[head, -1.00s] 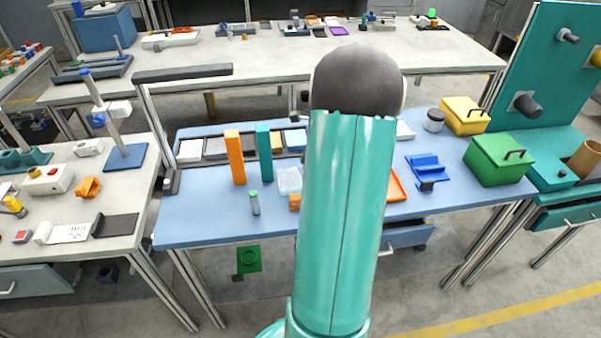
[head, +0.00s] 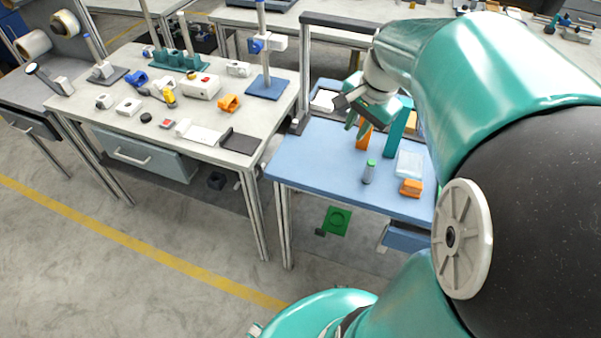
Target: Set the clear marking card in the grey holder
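My gripper (head: 357,125) is over the back left part of the blue table (head: 315,165), fingers pointing down, just in front of or above the orange upright block (head: 364,138). It is small and partly overlapped by its own dark body, so I cannot tell whether it is open or holds anything. A translucent, clear piece (head: 410,163) lies on the table to the right; I cannot tell if it is the marking card. A white flat card (head: 325,100) lies in the dark row at the back left. I cannot pick out the grey holder with certainty.
A teal upright block (head: 397,125) stands right of the gripper. A small grey cylinder with a green top (head: 369,171) and an orange block (head: 411,188) stand nearer the front. The front left of the blue table is clear. My arm hides the table's right side.

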